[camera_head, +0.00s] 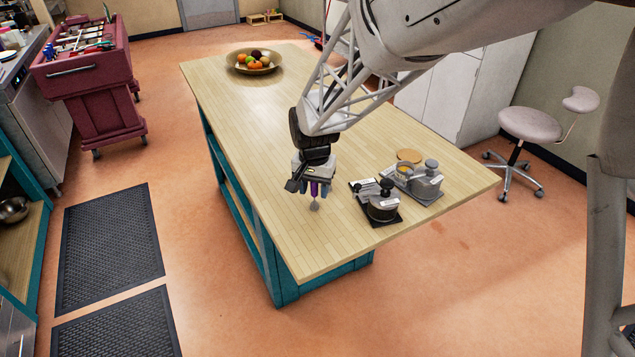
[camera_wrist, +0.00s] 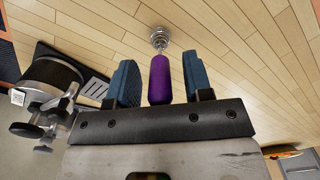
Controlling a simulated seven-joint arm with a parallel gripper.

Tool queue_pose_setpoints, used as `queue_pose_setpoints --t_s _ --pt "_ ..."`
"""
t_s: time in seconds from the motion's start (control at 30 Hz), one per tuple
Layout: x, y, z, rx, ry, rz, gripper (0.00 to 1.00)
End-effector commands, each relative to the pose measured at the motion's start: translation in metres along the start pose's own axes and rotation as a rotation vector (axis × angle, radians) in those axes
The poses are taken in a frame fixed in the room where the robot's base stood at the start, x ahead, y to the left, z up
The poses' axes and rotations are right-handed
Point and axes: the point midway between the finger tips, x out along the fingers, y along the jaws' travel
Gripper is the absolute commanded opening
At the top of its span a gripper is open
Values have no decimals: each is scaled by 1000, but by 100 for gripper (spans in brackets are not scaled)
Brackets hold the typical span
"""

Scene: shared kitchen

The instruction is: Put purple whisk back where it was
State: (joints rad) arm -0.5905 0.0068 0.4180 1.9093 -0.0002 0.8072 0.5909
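The purple whisk (camera_head: 315,190) is at my gripper (camera_head: 316,181), over the near part of the wooden table (camera_head: 255,140), with its metal end pointing down. In the wrist view the whisk's purple handle (camera_wrist: 159,80) lies between the two blue fingers of my gripper (camera_wrist: 162,85).
A dark-based metal device (camera_head: 383,207) stands close right of the gripper; it also shows in the wrist view (camera_wrist: 52,82). A grey metal device (camera_head: 426,182) and a round wooden disc (camera_head: 409,156) are beyond it. A fruit bowl (camera_head: 240,67) is at the far end. The table's left side is clear.

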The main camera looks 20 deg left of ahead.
Motion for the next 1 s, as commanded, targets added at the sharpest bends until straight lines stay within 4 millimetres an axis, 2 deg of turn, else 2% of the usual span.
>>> queue_pose_setpoints --t_s 0.27,0.47,0.67,1.0 --pt "-1 0 0 0 0 0 46" --pt "-11 0 0 0 0 0 46" --pt "-35 0 0 0 2 -1 46" --pt "-89 0 0 0 2 -1 46"
